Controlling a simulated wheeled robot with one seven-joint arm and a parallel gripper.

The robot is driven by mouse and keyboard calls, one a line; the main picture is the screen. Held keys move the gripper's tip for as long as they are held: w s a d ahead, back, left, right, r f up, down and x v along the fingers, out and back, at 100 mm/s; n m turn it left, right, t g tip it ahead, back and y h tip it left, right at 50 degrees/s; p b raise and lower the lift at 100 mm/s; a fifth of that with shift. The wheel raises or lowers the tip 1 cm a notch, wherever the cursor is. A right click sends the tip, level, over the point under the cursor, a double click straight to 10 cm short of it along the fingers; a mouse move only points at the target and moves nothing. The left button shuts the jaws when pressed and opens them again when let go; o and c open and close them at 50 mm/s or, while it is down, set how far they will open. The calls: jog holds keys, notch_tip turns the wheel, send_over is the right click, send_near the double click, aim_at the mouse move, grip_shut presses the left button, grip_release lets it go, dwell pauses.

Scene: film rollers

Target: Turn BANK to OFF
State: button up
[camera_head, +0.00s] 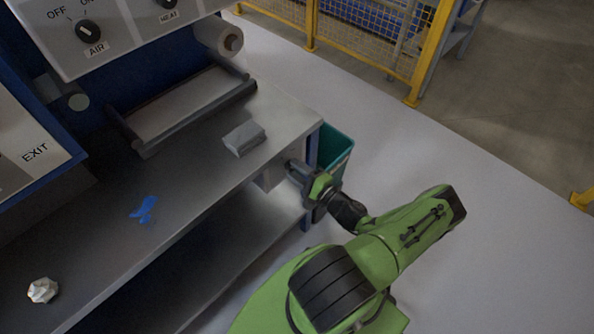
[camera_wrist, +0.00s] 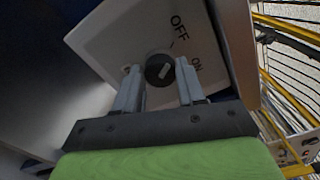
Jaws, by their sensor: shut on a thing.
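In the wrist view a dark round knob (camera_wrist: 152,69) with a short pale mark sits on a pale panel (camera_wrist: 108,35) printed OFF and ON. The mark's exact setting is hard to tell. No BANK label can be read in either view. My gripper (camera_wrist: 159,66) has one finger on each side of the knob and is shut on it. In the head view my gripper (camera_head: 297,172) is at a small grey box (camera_head: 268,180) under the bench's right edge; the knob is hidden there.
The grey bench (camera_head: 190,195) holds a small grey block (camera_head: 244,138), a blue crumpled piece (camera_head: 143,209) and a white crumpled piece (camera_head: 42,290). A teal bin (camera_head: 337,150) stands just beyond my gripper. AIR (camera_head: 88,31) and HEAT knobs are on an upper panel. Open floor lies right.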

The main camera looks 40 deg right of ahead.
jog(key=o, duration=1.1)
jog(key=shift+c, duration=0.2)
jog(key=s+p, duration=0.1)
jog(key=s, duration=1.4)
jog(key=shift+s+d, duration=0.2)
jog(key=shift+s, duration=0.2)
